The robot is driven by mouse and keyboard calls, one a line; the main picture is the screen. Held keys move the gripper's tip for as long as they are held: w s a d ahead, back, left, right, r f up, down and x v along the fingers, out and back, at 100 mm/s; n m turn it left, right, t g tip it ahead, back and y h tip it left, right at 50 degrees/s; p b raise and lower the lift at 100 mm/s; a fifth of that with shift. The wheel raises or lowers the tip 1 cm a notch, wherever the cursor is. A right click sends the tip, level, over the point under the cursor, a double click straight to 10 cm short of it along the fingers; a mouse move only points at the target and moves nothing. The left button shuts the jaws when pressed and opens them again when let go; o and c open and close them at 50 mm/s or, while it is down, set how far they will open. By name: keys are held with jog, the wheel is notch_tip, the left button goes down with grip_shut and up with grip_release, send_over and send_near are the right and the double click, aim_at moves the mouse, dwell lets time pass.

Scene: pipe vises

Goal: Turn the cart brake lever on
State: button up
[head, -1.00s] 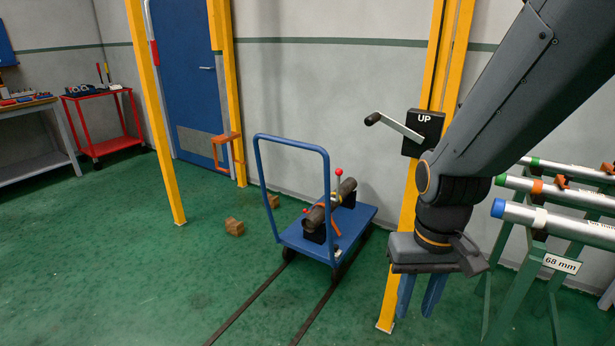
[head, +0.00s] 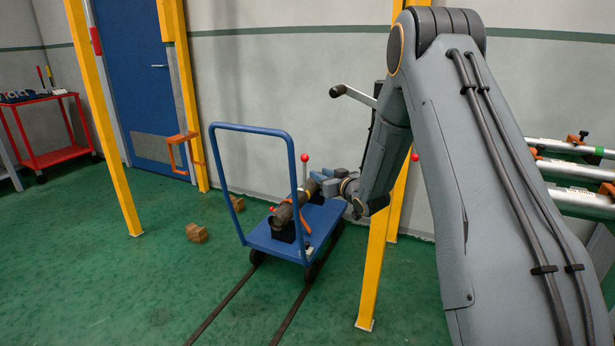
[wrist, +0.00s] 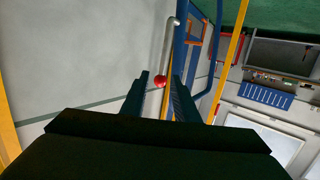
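The cart brake lever (head: 305,172), a grey rod with a red ball knob (head: 305,158), stands upright on the blue cart (head: 318,228), beside the dark pipe. My gripper (head: 313,187) reaches in from the right and lies close to the lever, its fingers pointing left. In the wrist view the two dark blue fingers (wrist: 159,77) are apart.
The cart's blue push handle (head: 240,128) rises at its left. A yellow post (head: 372,270) stands right of the cart, with a crank (head: 352,94) above. Pipes on a rack (head: 575,170) are at right. Wooden blocks (head: 197,233) lie on the open green floor.

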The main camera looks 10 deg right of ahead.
aim_at(305, 173)
jog(key=w+a+t+y+b, duration=0.1)
jog(key=w+a, duration=0.2)
jog(key=w, duration=0.5)
jog(key=shift+w+f+n+y, duration=0.3)
jog(key=shift+w+y, duration=0.05)
jog(key=shift+y, duration=0.05)
grip_shut()
